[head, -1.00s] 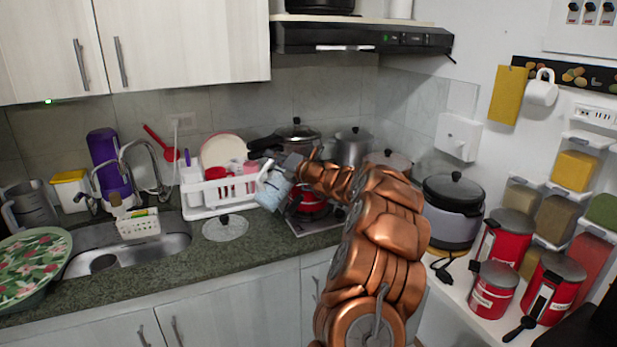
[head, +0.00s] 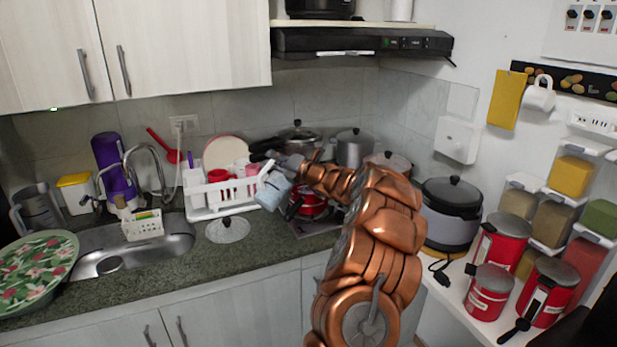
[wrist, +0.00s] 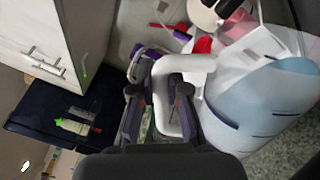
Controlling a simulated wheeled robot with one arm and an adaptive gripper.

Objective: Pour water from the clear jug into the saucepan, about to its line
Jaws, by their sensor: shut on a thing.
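The clear jug (head: 272,191), bluish and see-through, is held by its handle in my gripper (head: 292,164), above the counter between the dish rack and the hob. It looks tilted in the head view. In the wrist view the jug's body (wrist: 262,108) fills the right side, bluish with dark marks. My gripper's fingers (wrist: 157,100) are shut on its pale handle. The red saucepan (head: 313,206) sits on the hob just right of the jug, partly hidden by my arm. Its inside and line cannot be seen, and no water stream is visible.
A white dish rack (head: 203,205) stands close left of the jug. A glass lid (head: 228,230) lies on the counter in front. A pressure cooker (head: 297,138) and a steel pot (head: 354,149) stand behind. The range hood (head: 360,42) is above.

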